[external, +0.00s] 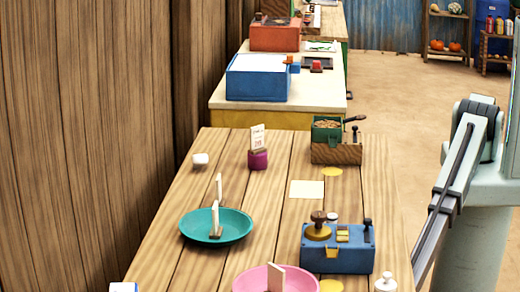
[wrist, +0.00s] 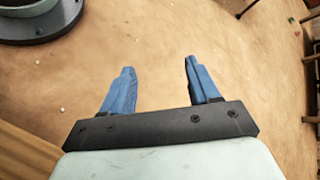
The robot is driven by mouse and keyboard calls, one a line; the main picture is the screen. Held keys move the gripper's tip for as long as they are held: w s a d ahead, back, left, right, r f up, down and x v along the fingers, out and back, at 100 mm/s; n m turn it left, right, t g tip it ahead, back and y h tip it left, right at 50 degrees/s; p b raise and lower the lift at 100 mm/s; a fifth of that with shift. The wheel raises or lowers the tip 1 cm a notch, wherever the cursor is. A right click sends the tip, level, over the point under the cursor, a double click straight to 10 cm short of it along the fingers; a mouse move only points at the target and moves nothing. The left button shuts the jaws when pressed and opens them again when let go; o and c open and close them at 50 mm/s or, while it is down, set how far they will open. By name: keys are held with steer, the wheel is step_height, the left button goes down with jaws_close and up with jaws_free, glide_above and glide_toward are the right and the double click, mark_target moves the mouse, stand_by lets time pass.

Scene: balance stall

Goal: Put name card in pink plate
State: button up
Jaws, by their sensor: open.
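The pink plate (external: 243,286) is at the bottom of the external view, partly cut off, with a thin pale upright card (external: 276,278) in it. A teal plate (external: 185,229) behind it holds a similar upright card (external: 215,217) on a small wooden foot. Another thin upright card (external: 219,187) stands at its far side. A printed card (external: 258,138) stands in a magenta holder (external: 258,160) farther back. I cannot tell which is the name card. My gripper (wrist: 159,68) is open and empty above the floor in the wrist view, away from these things.
A blue box (external: 338,250) with small items and a white knobbed piece (external: 386,283) stand on the wooden table (external: 200,270) at right. A green grinder-like box (external: 337,142) stands at the back, and a flat cream sheet (external: 306,189) lies mid-table. A wooden wall borders the left.

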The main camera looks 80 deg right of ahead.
steer(key=w+d+f+m+g+y, duration=0.15)
steer(key=d+f+m, duration=0.3)
steer(key=d, duration=0.45)
steer(key=w+d+f+m+g+y, duration=0.1)
steer(key=w+d+f+m, duration=0.3)
steer(key=d, duration=0.5)
steer(key=w+d+f+m+g+y, duration=0.15)
steer(key=d+f+m, duration=0.3)
steer(key=d, duration=0.45)
steer(key=s+d+r+n+t, duration=0.1)
steer(key=d+t, duration=0.1)
steer(key=d, duration=0.8)
steer(key=s+d+r+t+h, duration=0.1)
steer(key=d+r+t, duration=0.1)
steer(key=d, duration=0.9)
steer(key=d+r+n+t+h, duration=0.1)
steer(key=d+t, duration=0.3)
steer(key=d, duration=0.6)
steer(key=shift+s+d+r+n, duration=0.3)
steer(key=shift+s+r, duration=0.1)
steer(key=shift+r, duration=0.35)
